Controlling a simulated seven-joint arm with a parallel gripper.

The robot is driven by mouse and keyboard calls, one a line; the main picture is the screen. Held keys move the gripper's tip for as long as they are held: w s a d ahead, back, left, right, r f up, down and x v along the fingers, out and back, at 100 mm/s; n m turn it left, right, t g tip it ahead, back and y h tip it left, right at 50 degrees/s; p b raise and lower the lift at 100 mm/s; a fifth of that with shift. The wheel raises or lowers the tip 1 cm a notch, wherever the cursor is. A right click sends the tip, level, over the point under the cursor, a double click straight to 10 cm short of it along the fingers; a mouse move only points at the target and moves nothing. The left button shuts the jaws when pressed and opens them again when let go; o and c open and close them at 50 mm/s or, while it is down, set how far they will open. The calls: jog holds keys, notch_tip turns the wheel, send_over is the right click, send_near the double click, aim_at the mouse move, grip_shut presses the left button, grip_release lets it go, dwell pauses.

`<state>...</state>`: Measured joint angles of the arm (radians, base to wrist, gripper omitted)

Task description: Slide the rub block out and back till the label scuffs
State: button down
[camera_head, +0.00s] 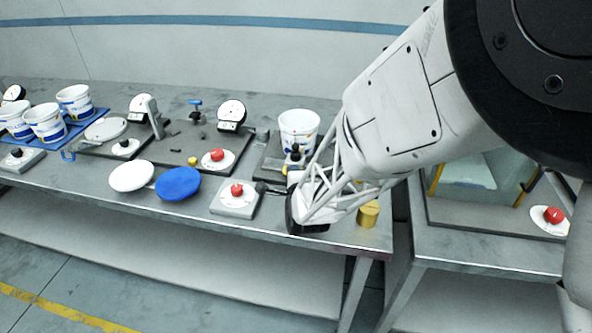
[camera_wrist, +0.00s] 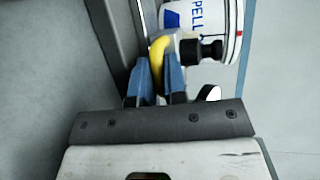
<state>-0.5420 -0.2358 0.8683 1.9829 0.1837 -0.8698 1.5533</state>
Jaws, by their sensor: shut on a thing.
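A white tub (camera_head: 299,127) with a blue label stands on a dark fixture at the right end of the bench. Its label, with part of the lettering showing, is at the top right of the wrist view (camera_wrist: 196,16). My gripper (camera_wrist: 158,66) has its two blue fingers shut on a yellow curved piece, which appears to be the handle of the rub block (camera_wrist: 157,47). A black knob (camera_wrist: 208,50) is beside the fingers, close to the tub. The contact between block and label cannot be made out. In the head view my arm covers most of the grasp.
A red button box (camera_head: 237,197) is left of my gripper, and a brass cylinder (camera_head: 368,214) stands near the bench's right end. White (camera_head: 131,176) and blue (camera_head: 178,184) discs lie at the front edge. A dial gauge (camera_head: 231,115) and several tubs stand farther left.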

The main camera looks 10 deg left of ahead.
aim_at(277, 180)
jog(key=shift+a, duration=2.45)
jog(key=c, duration=1.5)
grip_release()
jog(key=shift+o, duration=0.2)
jog(key=shift+s, duration=0.1)
jog(key=shift+v, duration=3.85)
jog(key=shift+d+r, duration=0.1)
